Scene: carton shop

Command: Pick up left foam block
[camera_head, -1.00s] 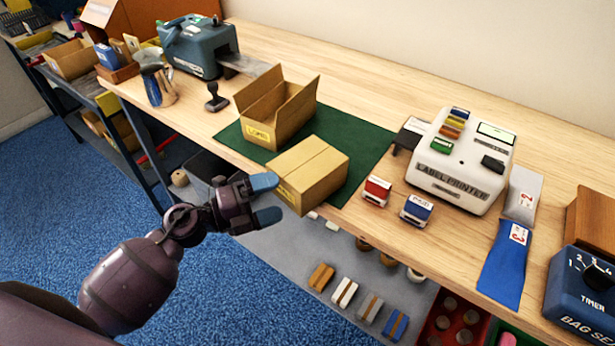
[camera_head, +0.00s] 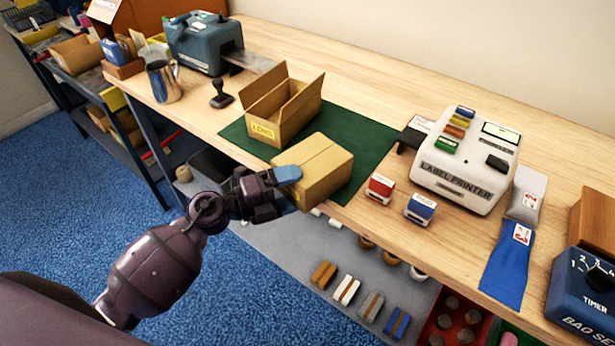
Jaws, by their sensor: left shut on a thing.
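My left gripper (camera_head: 286,187) is at the near left end of a closed cardboard carton (camera_head: 322,167). Its blue fingertips are against the carton, one higher and one lower, and it appears shut on that end. The carton rests on the green mat (camera_head: 375,160) near the table's front edge. No foam block shows between the fingers. Several small banded blocks lie in a row on the lower shelf: orange (camera_head: 323,275), white (camera_head: 347,290), grey (camera_head: 370,305) and blue (camera_head: 396,323). I cannot tell whether any is foam. My right gripper is out of view.
An open carton (camera_head: 282,112) stands behind the closed one. A red stamp (camera_head: 380,188), a blue stamp (camera_head: 420,208) and a label printer (camera_head: 465,165) are to the right. A black hand stamp (camera_head: 221,95) and a metal jug (camera_head: 163,82) stand left.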

